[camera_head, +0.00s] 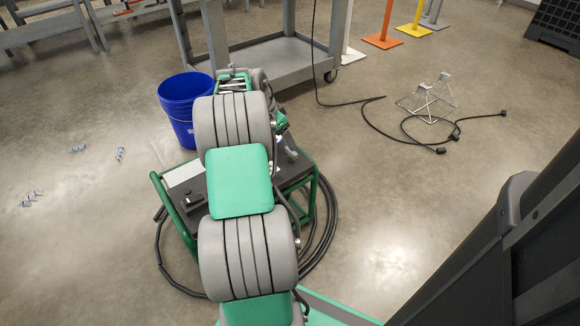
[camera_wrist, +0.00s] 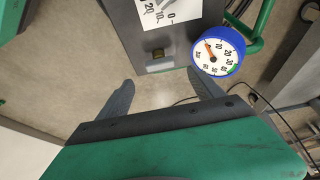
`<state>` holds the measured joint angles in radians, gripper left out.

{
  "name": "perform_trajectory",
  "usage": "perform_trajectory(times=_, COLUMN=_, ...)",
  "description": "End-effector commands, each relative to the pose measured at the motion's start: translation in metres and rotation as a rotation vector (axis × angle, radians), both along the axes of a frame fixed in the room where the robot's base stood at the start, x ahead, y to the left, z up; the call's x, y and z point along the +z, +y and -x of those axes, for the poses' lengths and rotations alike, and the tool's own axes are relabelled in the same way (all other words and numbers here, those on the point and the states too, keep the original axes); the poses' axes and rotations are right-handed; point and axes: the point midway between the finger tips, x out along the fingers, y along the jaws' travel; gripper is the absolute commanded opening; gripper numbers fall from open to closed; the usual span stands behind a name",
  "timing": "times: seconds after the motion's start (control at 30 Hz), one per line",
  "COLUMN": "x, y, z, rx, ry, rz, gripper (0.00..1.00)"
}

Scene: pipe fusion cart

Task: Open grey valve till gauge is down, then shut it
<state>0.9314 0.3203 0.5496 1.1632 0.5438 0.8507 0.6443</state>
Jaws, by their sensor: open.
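In the wrist view my gripper (camera_wrist: 160,76) is open, with its two dark fingers apart and nothing between them. A gauge (camera_wrist: 217,50) with a blue rim and white dial is just beyond the right fingertip. Its orange-red needle points to the upper left of the dial. A grey panel (camera_wrist: 122,25) beside it carries a white scale plate (camera_wrist: 160,12) and a small brass fitting (camera_wrist: 158,53). I cannot make out the grey valve for certain. In the head view my arm covers much of the green-framed cart (camera_head: 172,212) and hides the gripper.
A blue bucket (camera_head: 178,108) stands behind the cart at left. A grey shelf trolley (camera_head: 275,62) is behind. Black hose coils around the cart's base. A wire stand (camera_head: 430,98) and black cable (camera_head: 405,140) lie on the floor at right. The left floor is mostly open.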

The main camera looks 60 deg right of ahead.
Motion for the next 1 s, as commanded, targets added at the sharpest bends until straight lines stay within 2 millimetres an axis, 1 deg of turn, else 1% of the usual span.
perform_trajectory(times=0.03, x=-0.005, y=-0.004, z=0.003, rx=-0.013, ry=-0.001, rz=0.004, gripper=0.76)
perform_trajectory(times=0.17, x=-0.017, y=-0.008, z=0.006, rx=-0.014, ry=0.000, rz=0.002, gripper=0.76)
perform_trajectory(times=0.4, x=-0.060, y=-0.024, z=0.013, rx=-0.011, ry=-0.001, rz=0.003, gripper=0.76)
perform_trajectory(times=0.5, x=-0.070, y=-0.028, z=0.015, rx=-0.010, ry=-0.001, rz=0.002, gripper=0.76)
perform_trajectory(times=0.77, x=-0.071, y=-0.029, z=0.015, rx=-0.008, ry=-0.001, rz=0.003, gripper=0.76)
perform_trajectory(times=1.0, x=-0.070, y=-0.029, z=0.015, rx=-0.008, ry=-0.001, rz=0.003, gripper=0.57)
